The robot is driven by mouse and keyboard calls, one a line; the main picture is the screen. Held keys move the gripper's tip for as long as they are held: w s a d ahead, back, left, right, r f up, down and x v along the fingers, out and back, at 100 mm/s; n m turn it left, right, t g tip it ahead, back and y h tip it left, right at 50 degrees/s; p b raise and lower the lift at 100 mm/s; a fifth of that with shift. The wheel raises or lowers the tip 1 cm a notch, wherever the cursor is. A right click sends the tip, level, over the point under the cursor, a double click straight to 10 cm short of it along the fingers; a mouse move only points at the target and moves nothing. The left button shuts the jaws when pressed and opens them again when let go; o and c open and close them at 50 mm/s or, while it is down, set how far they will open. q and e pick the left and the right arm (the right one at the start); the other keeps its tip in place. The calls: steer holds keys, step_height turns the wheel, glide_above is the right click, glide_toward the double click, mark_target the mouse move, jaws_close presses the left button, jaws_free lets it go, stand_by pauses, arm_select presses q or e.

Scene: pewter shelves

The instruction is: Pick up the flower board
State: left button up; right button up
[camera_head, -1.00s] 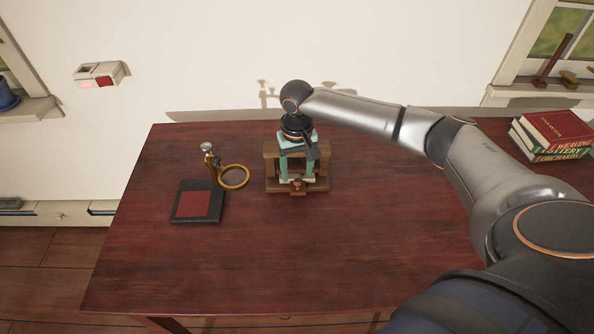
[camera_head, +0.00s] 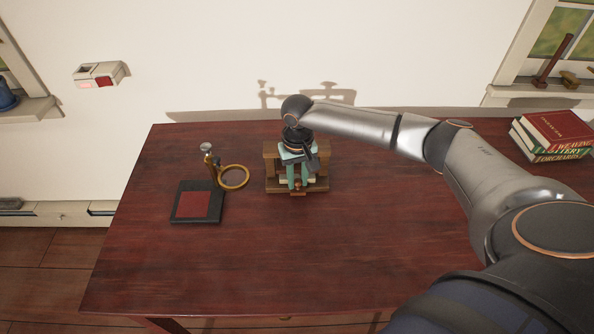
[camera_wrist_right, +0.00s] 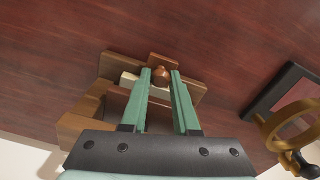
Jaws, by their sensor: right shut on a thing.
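A brown wooden frame (camera_head: 270,152) stands on the table, with the board in its lower part. In the right wrist view a cream edge of what looks like the flower board (camera_wrist_right: 128,79) shows, with a round brown knob (camera_wrist_right: 160,74) at its front. My right gripper (camera_head: 298,187) points down in front of the frame. Its green fingers are shut on the knob, as the right wrist view (camera_wrist_right: 160,73) shows. Most of the board is hidden by the fingers and the frame. My left gripper is not in view.
A black stand with a red pad (camera_head: 194,204) and a brass ring (camera_head: 234,176) is left of the frame. A stack of books (camera_head: 553,134) lies at the far right. The front of the dark red table (camera_head: 270,270) is clear.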

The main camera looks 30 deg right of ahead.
jaws_close()
steer(key=shift+r, duration=0.1)
